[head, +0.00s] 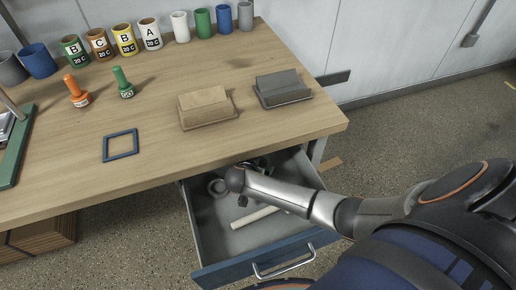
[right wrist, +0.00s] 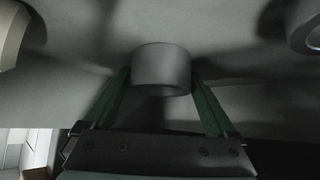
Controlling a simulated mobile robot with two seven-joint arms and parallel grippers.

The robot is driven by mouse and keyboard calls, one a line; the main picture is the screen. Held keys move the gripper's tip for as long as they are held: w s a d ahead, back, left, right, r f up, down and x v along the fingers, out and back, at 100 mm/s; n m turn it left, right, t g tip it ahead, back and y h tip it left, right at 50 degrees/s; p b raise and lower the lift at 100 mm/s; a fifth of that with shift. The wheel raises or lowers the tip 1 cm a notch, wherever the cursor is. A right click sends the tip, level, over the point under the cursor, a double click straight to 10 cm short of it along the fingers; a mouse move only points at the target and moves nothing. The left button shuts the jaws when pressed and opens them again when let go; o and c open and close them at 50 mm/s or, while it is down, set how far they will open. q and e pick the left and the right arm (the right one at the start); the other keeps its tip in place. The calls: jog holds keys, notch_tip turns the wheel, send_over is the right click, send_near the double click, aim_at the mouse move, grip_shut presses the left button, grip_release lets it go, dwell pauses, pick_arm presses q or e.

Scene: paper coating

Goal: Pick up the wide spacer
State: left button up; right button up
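In the right wrist view, a short grey cylindrical spacer (right wrist: 161,68) lies between the fingertips of my right gripper (right wrist: 161,82). It seems to be the wide spacer, though its width is hard to compare with the others. The two green fingers are apart, one on each side of it; whether they touch it I cannot tell. In the head view my right gripper (head: 243,199) is down inside the open drawer (head: 203,236), and my wrist hides most of it and the spacer. My left gripper is not in view.
A grey ring (head: 217,187) and a pale roll (head: 254,217) lie in the drawer near the gripper. Above is the wooden table (head: 160,155), with a blue frame (head: 120,145), two stamps, two blocks and a row of cups. The drawer walls surround the gripper closely.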

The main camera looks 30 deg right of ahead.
jog(key=c, duration=1)
jog(key=shift+o, duration=0.2)
jog(key=shift+r, duration=0.1)
